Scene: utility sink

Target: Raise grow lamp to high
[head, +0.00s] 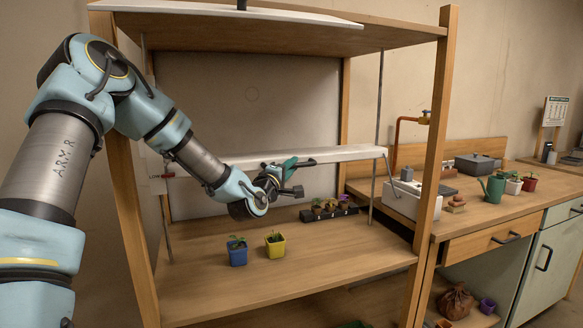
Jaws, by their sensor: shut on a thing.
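The grow lamp (345,153) is a long white bar that spans the wooden shelf unit between thin metal posts. My gripper (290,174) is at the middle of the lamp's front edge, shut on the lamp's dark handle (306,162). My wrist and fingers hide part of the handle and of the bar, so the exact hold is hard to see.
A blue pot (237,256) and a yellow pot (275,248) with seedlings stand on the shelf board below my gripper. A dark seedling tray (328,214) is behind them. The upper shelf (270,32) is overhead. A wooden upright (437,150) bounds the right side.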

